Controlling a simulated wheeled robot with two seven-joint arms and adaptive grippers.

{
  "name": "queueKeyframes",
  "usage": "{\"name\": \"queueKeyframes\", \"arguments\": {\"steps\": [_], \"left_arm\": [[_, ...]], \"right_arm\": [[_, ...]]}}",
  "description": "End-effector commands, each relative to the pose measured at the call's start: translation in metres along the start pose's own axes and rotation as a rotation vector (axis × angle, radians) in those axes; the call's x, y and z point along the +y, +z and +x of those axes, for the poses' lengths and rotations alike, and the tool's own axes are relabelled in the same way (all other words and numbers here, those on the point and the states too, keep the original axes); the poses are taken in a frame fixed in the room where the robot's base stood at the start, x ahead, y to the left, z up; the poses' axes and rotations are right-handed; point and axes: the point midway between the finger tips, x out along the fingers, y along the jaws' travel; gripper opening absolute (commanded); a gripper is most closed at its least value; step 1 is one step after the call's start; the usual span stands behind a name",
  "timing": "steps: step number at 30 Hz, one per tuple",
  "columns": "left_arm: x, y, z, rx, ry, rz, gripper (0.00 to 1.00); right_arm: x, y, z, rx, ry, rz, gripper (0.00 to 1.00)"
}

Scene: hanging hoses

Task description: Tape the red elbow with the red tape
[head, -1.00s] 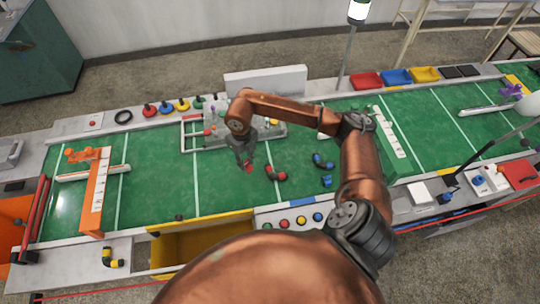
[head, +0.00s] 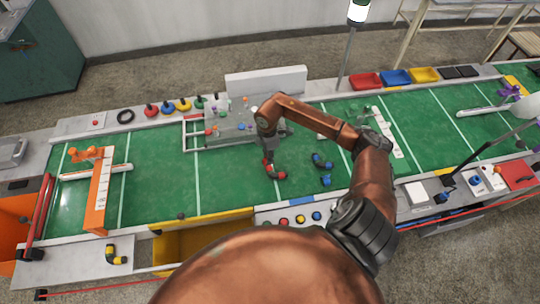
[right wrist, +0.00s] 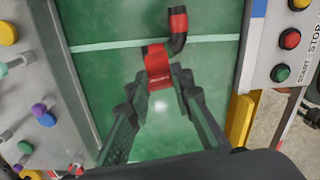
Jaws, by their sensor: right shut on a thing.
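The red elbow (head: 280,176) lies on the green belt, near the middle of the head view. It is a black bent piece with red on it, and it also shows in the right wrist view (right wrist: 178,22). My right gripper (head: 268,162) is over the left end of the elbow. In the right wrist view its fingers (right wrist: 162,84) are shut on a red piece, apparently the red tape (right wrist: 158,66). The tape meets or overlaps the elbow's end; I cannot tell if they touch. My left gripper is not in view.
A blue elbow (head: 322,161) and a small blue piece (head: 326,181) lie to the right. A grey fixture (head: 232,127) with coloured knobs stands behind. Push buttons (head: 300,219) line the front edge.

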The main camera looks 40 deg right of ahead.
Motion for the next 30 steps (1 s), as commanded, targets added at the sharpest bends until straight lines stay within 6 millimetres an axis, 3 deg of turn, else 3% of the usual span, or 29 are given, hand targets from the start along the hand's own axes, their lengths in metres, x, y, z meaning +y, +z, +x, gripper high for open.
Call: {"name": "queueKeyframes", "arguments": {"steps": [6,23,30], "left_arm": [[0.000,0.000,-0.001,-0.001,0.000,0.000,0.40],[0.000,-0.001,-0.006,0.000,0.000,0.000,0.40],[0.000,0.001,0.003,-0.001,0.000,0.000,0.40]], "right_arm": [[0.000,0.007,0.003,0.001,0.000,0.112,0.00],[0.000,0.007,0.002,0.000,0.000,0.114,0.00],[0.000,0.006,0.016,0.001,0.000,0.113,0.00]]}}
